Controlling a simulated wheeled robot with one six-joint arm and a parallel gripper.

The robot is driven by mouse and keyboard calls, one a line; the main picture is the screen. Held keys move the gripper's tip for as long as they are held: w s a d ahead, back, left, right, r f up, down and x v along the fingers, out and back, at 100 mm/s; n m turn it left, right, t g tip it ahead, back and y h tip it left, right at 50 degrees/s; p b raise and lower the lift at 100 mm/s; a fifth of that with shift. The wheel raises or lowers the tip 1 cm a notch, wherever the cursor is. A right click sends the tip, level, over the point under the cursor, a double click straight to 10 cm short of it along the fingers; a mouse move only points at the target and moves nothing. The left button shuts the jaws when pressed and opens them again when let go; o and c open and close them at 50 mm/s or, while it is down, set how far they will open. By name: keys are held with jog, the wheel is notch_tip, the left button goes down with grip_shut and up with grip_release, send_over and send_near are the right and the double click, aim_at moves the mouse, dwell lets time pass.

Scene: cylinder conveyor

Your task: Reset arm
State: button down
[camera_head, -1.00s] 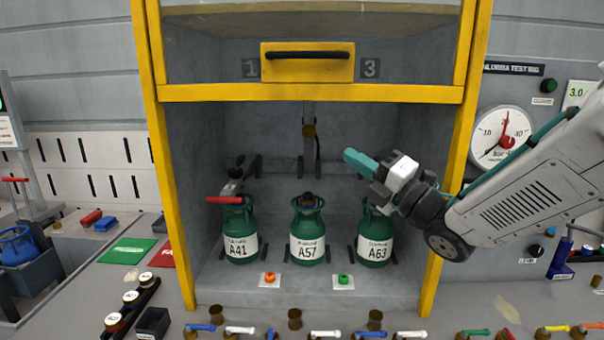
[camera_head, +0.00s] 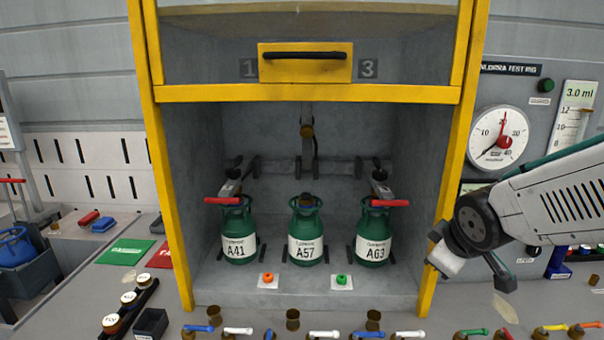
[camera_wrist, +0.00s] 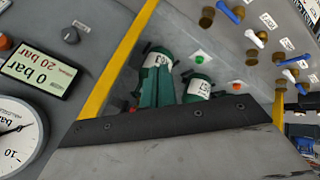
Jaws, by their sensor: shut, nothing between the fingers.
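In the head view my gripper (camera_head: 462,258) is at the right yellow post of the cabinet, with its wrist folded downward. Its fingertips are hard to make out there. In the wrist view its teal fingers (camera_wrist: 157,88) are together with nothing between them. The arm comes in from the right edge. My gripper is apart from green cylinder A63 (camera_head: 373,247), which stands upright in the cabinet with a red handle (camera_head: 389,203) above it.
Green cylinders A57 (camera_head: 305,249) and A41 (camera_head: 239,247) stand left of A63. A yellow-framed door (camera_head: 306,93) is raised above them. A pressure gauge (camera_head: 499,138) is on the right wall. Several coloured valve levers (camera_head: 324,334) line the front bench.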

jog(key=s+r+m+g, duration=0.2)
jog(key=s+m+g, duration=0.1)
jog(key=s, duration=0.8)
jog(key=s+r+m+g, duration=0.2)
jog(key=s+m, duration=0.3)
jog(key=s, duration=0.7)
jog(key=shift+g+y, duration=0.4)
jog(key=shift+g, duration=0.2)
